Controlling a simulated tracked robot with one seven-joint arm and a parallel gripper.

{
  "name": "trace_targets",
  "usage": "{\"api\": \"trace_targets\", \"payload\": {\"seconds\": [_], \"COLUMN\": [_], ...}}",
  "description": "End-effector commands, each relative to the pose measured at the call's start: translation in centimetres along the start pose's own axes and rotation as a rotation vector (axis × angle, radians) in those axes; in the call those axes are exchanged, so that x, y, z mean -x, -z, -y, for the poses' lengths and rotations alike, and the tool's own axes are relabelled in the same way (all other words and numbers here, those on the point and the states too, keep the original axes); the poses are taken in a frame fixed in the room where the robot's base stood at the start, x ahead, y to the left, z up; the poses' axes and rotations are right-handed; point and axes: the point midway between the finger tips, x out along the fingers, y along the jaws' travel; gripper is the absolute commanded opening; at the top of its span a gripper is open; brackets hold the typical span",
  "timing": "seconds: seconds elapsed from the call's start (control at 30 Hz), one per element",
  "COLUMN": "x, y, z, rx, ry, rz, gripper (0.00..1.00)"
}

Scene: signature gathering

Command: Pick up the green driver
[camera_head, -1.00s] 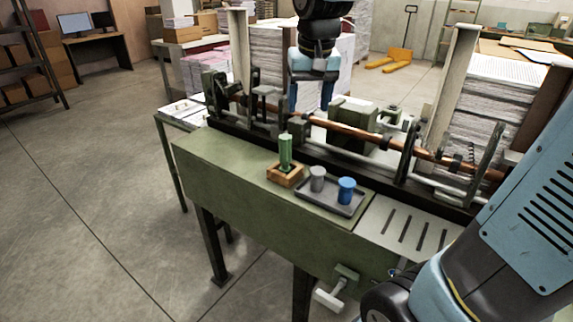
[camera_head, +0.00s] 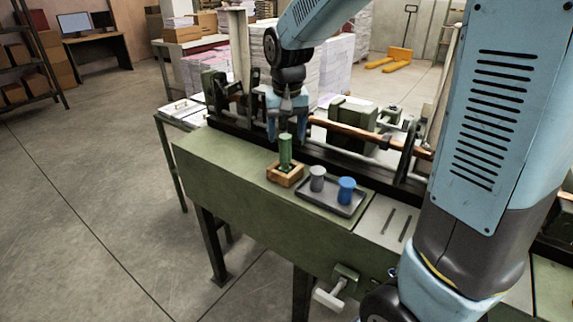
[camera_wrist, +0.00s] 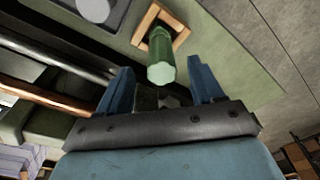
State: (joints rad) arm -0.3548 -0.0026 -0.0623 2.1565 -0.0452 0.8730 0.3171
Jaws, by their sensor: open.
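The green driver (camera_head: 285,150) stands upright in a small square wooden holder (camera_head: 285,178) on the green machine bench. My gripper (camera_head: 287,132) is open and empty, its fingers pointing down just behind and above the driver in the head view. In the wrist view the driver (camera_wrist: 161,62) shows end-on, just beyond the gap between the two blue fingers (camera_wrist: 163,82). The driver's lower part sits inside the holder (camera_wrist: 178,22). I cannot tell whether a finger touches it.
A dark tray (camera_head: 330,196) with a grey cylinder (camera_head: 317,178) and a blue cylinder (camera_head: 346,189) sits right of the holder. Behind runs the machine's copper-coloured shaft (camera_head: 350,131) with brackets. The bench top left of the holder is clear.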

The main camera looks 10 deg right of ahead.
Motion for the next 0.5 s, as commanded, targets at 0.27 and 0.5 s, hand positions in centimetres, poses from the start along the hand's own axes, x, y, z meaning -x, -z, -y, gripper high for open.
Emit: {"api": "trace_targets", "payload": {"seconds": [0.27, 0.5], "x": [-2.2, -5.1], "y": [0.1, 0.2], "z": [0.1, 0.2], "rx": [0.000, 0.000], "ry": [-0.001, -0.001], "rz": [0.003, 0.001], "gripper": [0.66, 0.66]}}
